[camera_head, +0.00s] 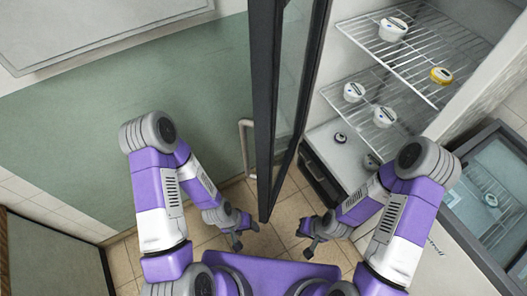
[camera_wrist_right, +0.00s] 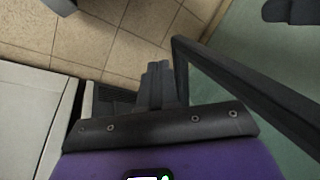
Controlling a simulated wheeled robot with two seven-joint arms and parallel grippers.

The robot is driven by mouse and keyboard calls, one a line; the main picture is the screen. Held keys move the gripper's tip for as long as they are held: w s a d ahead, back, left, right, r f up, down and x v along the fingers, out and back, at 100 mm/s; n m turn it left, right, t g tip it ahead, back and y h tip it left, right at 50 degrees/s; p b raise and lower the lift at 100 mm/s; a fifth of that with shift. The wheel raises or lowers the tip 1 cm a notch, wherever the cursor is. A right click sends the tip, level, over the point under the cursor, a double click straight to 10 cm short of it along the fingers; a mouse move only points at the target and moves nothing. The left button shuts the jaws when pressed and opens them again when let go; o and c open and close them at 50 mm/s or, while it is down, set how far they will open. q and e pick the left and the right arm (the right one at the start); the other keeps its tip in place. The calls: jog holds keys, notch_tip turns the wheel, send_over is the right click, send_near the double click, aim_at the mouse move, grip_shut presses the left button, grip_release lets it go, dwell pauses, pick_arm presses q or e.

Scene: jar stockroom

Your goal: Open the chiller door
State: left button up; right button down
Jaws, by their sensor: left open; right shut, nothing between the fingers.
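The chiller door (camera_head: 264,110) is a dark-framed glass door. It stands swung well out from the chiller, seen nearly edge-on, and the shelves inside are exposed. Its pale bar handle (camera_head: 246,148) is on the left face. My left gripper (camera_head: 248,232) is open and empty, low on the left of the door and below the handle. My right gripper (camera_head: 303,247) is shut and empty, on the right of the door near its lower end. In the right wrist view my right gripper's closed fingers (camera_wrist_right: 158,70) show beside the door's dark frame (camera_wrist_right: 240,85), and whether they touch it is unclear.
Wire shelves (camera_head: 400,50) inside the chiller hold several white-lidded jars and a yellow one (camera_head: 441,76). A dark-rimmed glass-topped case (camera_head: 490,190) stands at the right. A green wall panel (camera_head: 90,120) is at the left. Tiled floor (camera_head: 292,207) lies below the door.

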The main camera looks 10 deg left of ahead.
jog(key=w+d+r+n+t+y+b, duration=0.15)
jog(key=w+r+n+t+y, duration=0.3)
jog(key=w, duration=0.45)
jog(key=w+d+r+n+t+y+b, duration=0.1)
jog(key=w+r+n+t+b, duration=0.15)
jog(key=w+r+t, duration=0.4)
notch_tip(320, 180, up, 7)
jog(key=n+g+y, duration=0.2)
jog(key=n+y, duration=0.2)
jog(key=n+g+y+b, duration=0.4)
jog(key=n+g, duration=0.1)
jog(key=n, duration=0.2)
send_near(272, 164)
jog(key=x, duration=0.7)
jog(key=shift+r, duration=0.25)
